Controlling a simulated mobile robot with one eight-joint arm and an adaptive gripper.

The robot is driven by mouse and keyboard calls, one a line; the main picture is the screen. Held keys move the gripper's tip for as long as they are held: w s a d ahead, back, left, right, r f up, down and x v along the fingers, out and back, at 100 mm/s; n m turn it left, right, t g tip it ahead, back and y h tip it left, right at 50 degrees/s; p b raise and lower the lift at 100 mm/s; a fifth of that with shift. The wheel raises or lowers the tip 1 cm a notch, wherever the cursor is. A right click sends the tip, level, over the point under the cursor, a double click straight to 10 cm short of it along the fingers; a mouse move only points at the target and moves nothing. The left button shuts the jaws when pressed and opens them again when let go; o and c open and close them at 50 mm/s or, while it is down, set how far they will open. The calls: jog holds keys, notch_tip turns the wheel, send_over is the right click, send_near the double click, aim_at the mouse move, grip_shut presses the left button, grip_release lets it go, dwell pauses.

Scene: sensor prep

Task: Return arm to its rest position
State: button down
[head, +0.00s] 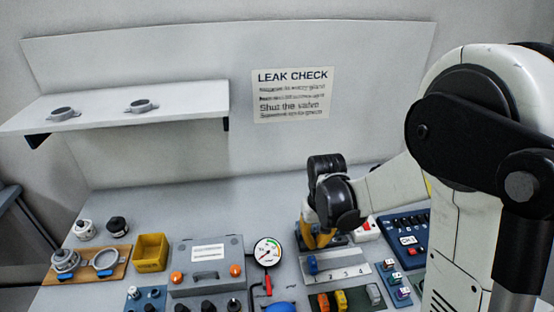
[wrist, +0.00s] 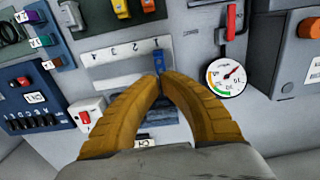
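My gripper (wrist: 160,77) points down at the work surface, and its two yellow-brown fingers meet at the tips in the wrist view. In the head view my gripper (head: 318,245) is over the grey panel just behind the numbered strip. A blue piece (wrist: 158,60) stands at the end of the white strip (wrist: 110,52) marked 1 to 4, right at the fingertips. It also shows in the head view (head: 312,265). I cannot tell whether the fingertips touch it. My arm bends from the right side down toward the table.
A dial gauge (head: 267,252) and grey case (head: 207,262) stand left of my gripper. A red-switch box (head: 367,229) and blue switch panel (head: 405,240) are close on the right. A shelf (head: 130,107) hangs at the left wall. The space above the table is mostly clear.

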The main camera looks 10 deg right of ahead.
jog(key=s+r+t, duration=0.7)
jog(key=s+r, duration=0.5)
jog(key=r, duration=0.4)
jog(key=shift+s+r+b, duration=0.2)
jog(key=shift+s+b, duration=0.15)
